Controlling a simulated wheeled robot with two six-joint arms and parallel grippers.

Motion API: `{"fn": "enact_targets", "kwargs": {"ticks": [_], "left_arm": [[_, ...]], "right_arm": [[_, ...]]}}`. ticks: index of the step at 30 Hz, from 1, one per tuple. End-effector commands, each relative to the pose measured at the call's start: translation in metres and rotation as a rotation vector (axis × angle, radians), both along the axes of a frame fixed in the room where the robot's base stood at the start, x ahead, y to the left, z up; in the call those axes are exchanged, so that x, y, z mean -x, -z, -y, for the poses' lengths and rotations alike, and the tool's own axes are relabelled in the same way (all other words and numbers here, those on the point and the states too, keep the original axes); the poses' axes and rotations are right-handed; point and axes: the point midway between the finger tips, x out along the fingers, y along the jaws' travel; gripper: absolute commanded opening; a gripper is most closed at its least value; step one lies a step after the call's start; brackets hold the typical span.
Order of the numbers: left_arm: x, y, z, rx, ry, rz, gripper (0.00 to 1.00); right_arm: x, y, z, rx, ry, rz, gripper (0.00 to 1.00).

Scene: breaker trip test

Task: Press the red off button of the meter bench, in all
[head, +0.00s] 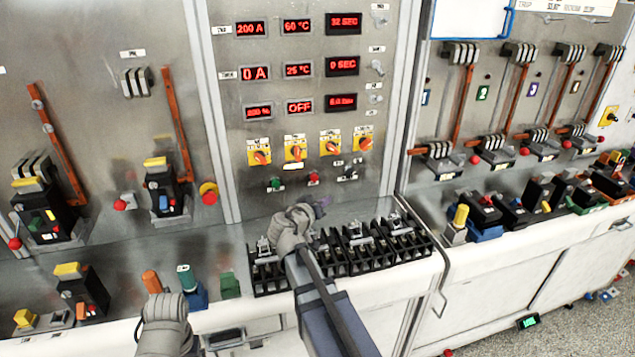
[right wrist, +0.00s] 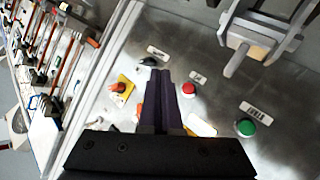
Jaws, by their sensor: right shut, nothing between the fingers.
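The red button (head: 313,178) sits low on the grey meter bench panel (head: 355,205), right of a green button (head: 275,184). My right gripper (head: 322,203) is below the red button in the head view, with its wrist in front of the panel. In the right wrist view the dark fingers (right wrist: 167,76) are shut and empty. The red button (right wrist: 188,89) shows just right of their tips there, with a visible gap in the picture; the depth is hard to tell. The green button (right wrist: 246,127) is farther right. Part of my left arm shows at the lower left; its gripper is not visible.
A row of black breakers (head: 345,255) with metal clips stands on the shelf below the panel. Yellow rotary switches (head: 295,150) and lit displays (head: 343,66) are above the buttons. A metal bracket (right wrist: 262,35) is near the right wrist camera. Side panels carry levers and knobs.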

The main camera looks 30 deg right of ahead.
Motion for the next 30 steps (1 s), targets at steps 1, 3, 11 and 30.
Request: {"fn": "enact_targets", "kwargs": {"ticks": [1, 3, 11, 30], "left_arm": [[0.000, 0.000, 0.000, 0.000, 0.000, 0.000, 0.82], [0.000, -0.001, 0.000, 0.000, 0.000, 0.000, 0.82], [0.000, -0.001, 0.000, 0.000, 0.000, 0.000, 0.82], [0.000, -0.001, 0.000, 0.000, 0.000, 0.000, 0.82]], "right_arm": [[0.000, 0.000, 0.000, 0.000, 0.000, 0.000, 0.00], [0.000, -0.001, 0.000, 0.000, 0.000, 0.000, 0.00], [-0.001, -0.001, 0.000, -0.001, 0.000, -0.001, 0.00], [-0.065, 0.000, 0.015, -0.001, 0.000, -0.001, 0.00]]}}
